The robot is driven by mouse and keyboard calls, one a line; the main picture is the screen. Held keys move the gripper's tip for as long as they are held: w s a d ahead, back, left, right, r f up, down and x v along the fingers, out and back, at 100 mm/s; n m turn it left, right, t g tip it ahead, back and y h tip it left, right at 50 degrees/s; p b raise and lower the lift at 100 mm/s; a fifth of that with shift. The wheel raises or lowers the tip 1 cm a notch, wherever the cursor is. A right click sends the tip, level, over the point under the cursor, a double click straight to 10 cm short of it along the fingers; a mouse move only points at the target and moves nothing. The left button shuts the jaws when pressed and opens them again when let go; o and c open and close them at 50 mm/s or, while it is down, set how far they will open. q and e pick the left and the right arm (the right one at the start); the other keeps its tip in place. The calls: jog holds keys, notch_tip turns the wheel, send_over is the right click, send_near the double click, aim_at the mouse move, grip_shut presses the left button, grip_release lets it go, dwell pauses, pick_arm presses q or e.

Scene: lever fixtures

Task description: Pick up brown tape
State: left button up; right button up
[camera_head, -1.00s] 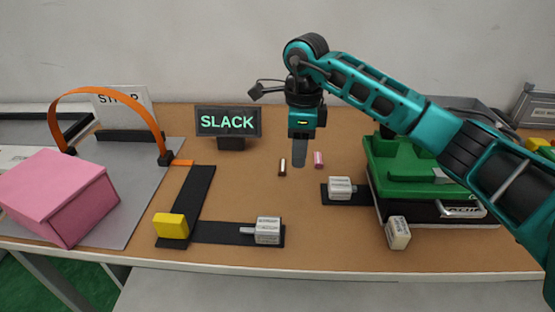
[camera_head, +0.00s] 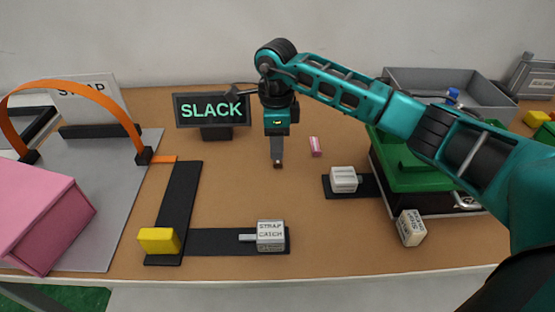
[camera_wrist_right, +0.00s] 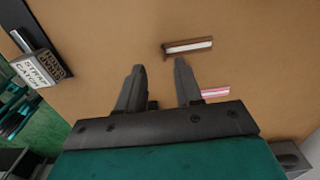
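The brown tape (camera_wrist_right: 188,46) is a small brown piece with a white stripe, lying on the tan tabletop. In the wrist view it lies just beyond my right gripper's fingertips (camera_wrist_right: 159,68), toward the right finger and not between them. The fingers are apart and empty. In the head view my right gripper (camera_head: 277,157) points down, and the brown tape (camera_head: 278,165) is mostly hidden at its tip. Their gap in height is hard to tell. My left gripper is not in view.
A pink piece (camera_head: 315,147) lies close by on the right, and a SLACK sign (camera_head: 212,109) stands behind left. A strap catch (camera_head: 271,235) on a black rail, a yellow block (camera_head: 159,240) and a green fixture (camera_head: 400,175) surround the clear middle.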

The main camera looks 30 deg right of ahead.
aim_at(277, 163)
jog(key=f, duration=0.5)
jog(key=shift+w+d+f, duration=0.15)
jog(key=shift+d+f, duration=0.05)
grip_shut()
